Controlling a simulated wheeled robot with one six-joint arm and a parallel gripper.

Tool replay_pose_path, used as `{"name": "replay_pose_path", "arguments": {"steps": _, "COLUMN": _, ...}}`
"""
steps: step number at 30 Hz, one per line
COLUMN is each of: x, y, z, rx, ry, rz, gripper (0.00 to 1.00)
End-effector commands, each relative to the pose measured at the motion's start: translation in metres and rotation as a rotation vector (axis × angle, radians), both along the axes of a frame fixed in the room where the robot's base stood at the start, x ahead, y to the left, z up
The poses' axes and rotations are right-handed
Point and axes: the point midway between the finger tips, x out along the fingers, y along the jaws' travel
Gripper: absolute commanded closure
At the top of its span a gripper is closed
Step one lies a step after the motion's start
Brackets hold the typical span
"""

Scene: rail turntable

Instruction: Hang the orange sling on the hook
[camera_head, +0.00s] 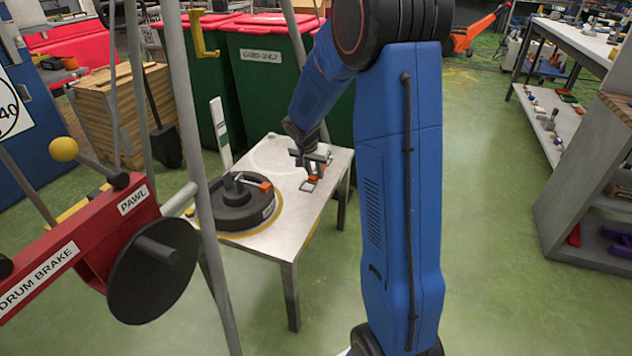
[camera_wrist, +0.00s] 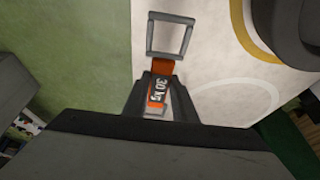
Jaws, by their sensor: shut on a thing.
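The orange sling (camera_head: 316,172) is a short strap with a dark label and a grey square ring. In the wrist view the strap (camera_wrist: 162,68) sits between my gripper's two fingers (camera_wrist: 160,98), with the ring (camera_wrist: 151,38) pointing away from my gripper. My gripper (camera_head: 312,160) is shut on the strap, over the right part of the small grey table (camera_head: 290,220). I cannot tell whether the ring touches the tabletop. A yellow hook (camera_head: 204,38) hangs at the upper left, in front of the green bins, well apart from my gripper.
A black round weight (camera_head: 240,205) with an orange part on top stands on the table's left side. Grey poles (camera_head: 190,130) and a red drum brake frame (camera_head: 95,235) stand at the left. Green bins (camera_head: 265,90) are behind the table. Open floor (camera_head: 490,220) lies to the right.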

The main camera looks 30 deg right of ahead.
Motion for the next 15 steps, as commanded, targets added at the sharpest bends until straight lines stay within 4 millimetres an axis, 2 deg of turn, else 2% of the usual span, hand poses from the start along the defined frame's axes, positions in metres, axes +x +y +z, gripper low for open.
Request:
{"name": "replay_pose_path", "arguments": {"steps": 9, "x": 0.000, "y": 0.000, "z": -0.040, "rx": 0.001, "ry": 0.001, "rz": 0.001, "gripper": 1.00}}
{"name": "replay_pose_path", "arguments": {"steps": 15, "x": 0.000, "y": 0.000, "z": -0.050, "rx": 0.000, "ry": -0.002, "rz": -0.001, "gripper": 1.00}}
